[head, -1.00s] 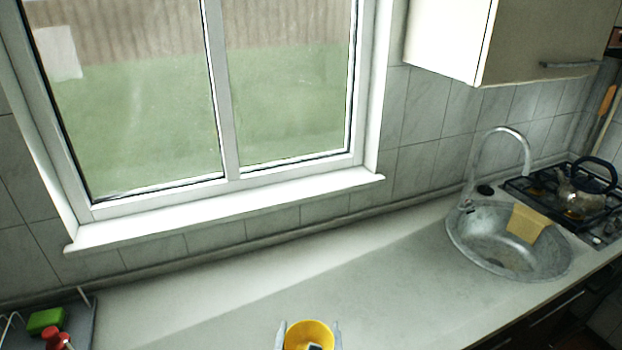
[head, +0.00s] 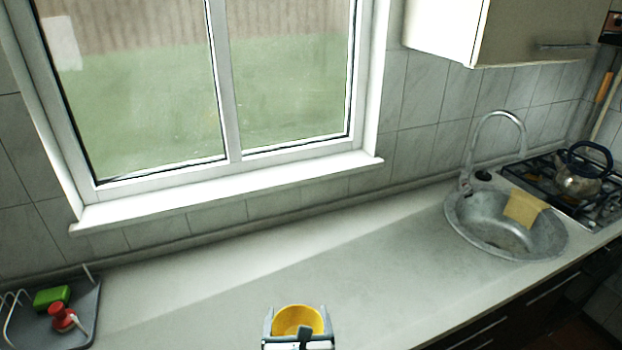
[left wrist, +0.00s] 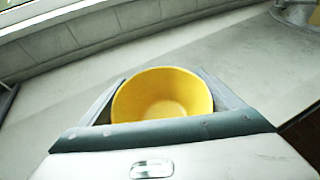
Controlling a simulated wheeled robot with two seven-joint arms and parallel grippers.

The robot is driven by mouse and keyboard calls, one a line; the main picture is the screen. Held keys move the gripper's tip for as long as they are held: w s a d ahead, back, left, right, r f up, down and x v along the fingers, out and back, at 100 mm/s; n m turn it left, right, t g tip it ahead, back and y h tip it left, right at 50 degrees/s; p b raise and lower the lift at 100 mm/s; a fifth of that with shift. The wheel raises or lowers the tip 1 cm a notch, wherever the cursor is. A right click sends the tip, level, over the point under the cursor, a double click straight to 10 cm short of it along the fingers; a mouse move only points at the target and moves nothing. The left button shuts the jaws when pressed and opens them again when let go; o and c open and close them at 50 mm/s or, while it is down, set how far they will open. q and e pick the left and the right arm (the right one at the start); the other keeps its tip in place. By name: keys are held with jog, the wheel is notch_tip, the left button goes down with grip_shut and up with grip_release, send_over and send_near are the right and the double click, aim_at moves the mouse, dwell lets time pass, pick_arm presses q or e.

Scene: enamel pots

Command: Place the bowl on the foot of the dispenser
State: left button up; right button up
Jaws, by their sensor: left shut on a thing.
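The yellow bowl (head: 297,318) is held at the bottom centre of the head view, in front of the counter. My left gripper (head: 298,311) is shut on it, with one finger on each side. In the left wrist view the bowl (left wrist: 162,97) sits between the fingers, its open mouth and inside showing. Its underside is hidden, so its height over the counter is hard to tell. No dispenser can be made out for sure in either view. My right gripper is not in view.
A grey tray (head: 84,325) at the left holds a green block (head: 51,297) and a red object (head: 62,317). The counter (head: 390,265) between tray and sink (head: 480,219) is clear. A yellow cloth (head: 523,207) hangs in the sink. A kettle (head: 578,182) stands on the stove.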

pick_arm(q)
jog(key=s+a+r+n+y+b, duration=0.1)
jog(key=s+a+n+y+b, duration=0.1)
jog(key=a+b, duration=0.4)
jog(key=s+a+r+n+g+y+b, duration=0.1)
jog(key=s+a+n+y+b, duration=0.2)
jog(key=a, duration=0.8)
jog(key=s+b, duration=0.2)
jog(key=b, duration=0.1)
jog(key=shift+a+g+y+b, duration=0.15)
jog(key=shift+g+y+b, duration=0.15)
jog(key=shift+b, duration=0.05)
dwell(0.7)
